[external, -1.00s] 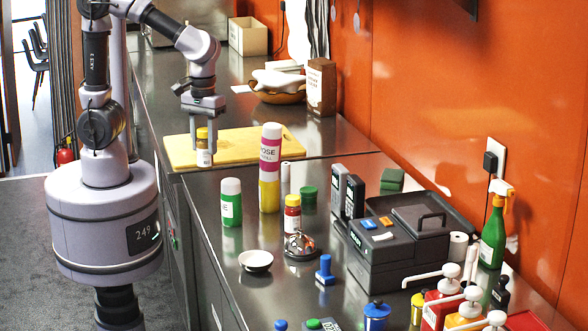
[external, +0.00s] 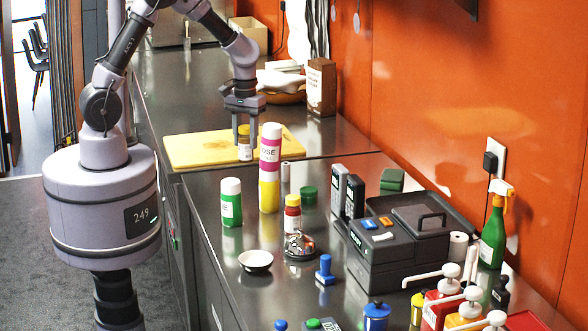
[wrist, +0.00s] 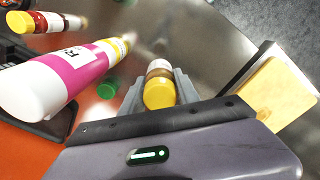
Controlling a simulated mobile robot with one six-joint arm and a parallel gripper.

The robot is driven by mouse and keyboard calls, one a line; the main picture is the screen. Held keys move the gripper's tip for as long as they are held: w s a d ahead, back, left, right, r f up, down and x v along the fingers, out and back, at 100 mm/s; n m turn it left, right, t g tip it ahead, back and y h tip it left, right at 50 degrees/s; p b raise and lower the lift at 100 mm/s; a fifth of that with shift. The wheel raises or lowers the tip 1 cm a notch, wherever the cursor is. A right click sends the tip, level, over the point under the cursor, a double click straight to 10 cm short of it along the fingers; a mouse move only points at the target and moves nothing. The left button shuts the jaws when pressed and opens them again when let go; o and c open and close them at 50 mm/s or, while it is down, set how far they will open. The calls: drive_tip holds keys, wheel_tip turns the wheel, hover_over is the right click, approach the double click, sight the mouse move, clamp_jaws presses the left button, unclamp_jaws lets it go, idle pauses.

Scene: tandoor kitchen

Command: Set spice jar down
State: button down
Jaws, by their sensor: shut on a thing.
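The spice jar (external: 245,150) has a yellow lid, a brown upper part and a pale label. My gripper (external: 245,138) is shut on it, with a finger on each side, and holds it upright over the yellow cutting board's right part. In the wrist view the jar (wrist: 159,88) shows lid-first between the two fingers of my gripper (wrist: 160,92). Whether its base touches the board or hangs above it cannot be told. The yellow cutting board (external: 195,152) lies flat on the dark counter; it also shows in the wrist view (wrist: 278,95).
A tall pink, white and yellow bottle (external: 270,170) stands close to the right of the jar. A green bottle (external: 231,203), a red jar with a yellow lid (external: 292,214) and a small bowl (external: 256,261) stand nearer. The board's left part is clear.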

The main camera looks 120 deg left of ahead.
sight(250, 156)
drive_tip(key=f, duration=0.4)
drive_tip(key=a+f, duration=0.1)
drive_tip(key=f, duration=0.1)
drive_tip(key=shift+w, duration=0.4)
drive_tip(key=shift+w+a+f+b, duration=0.45)
drive_tip(key=shift+w+a+f, duration=0.4)
drive_tip(key=shift+w+a, duration=0.9)
drive_tip(key=shift+w+a+f+b, duration=0.45)
drive_tip(key=shift+w+a+f, duration=0.35)
drive_tip(key=shift+w+a, duration=0.9)
drive_tip(key=shift+w+a+f+b, duration=0.45)
drive_tip(key=shift+w+a+f, duration=0.4)
drive_tip(key=shift+w+a, duration=0.9)
drive_tip(key=c, duration=0.9)
unclamp_jaws()
drive_tip(key=shift+s+a, duration=0.3)
drive_tip(key=shift+a, duration=0.05)
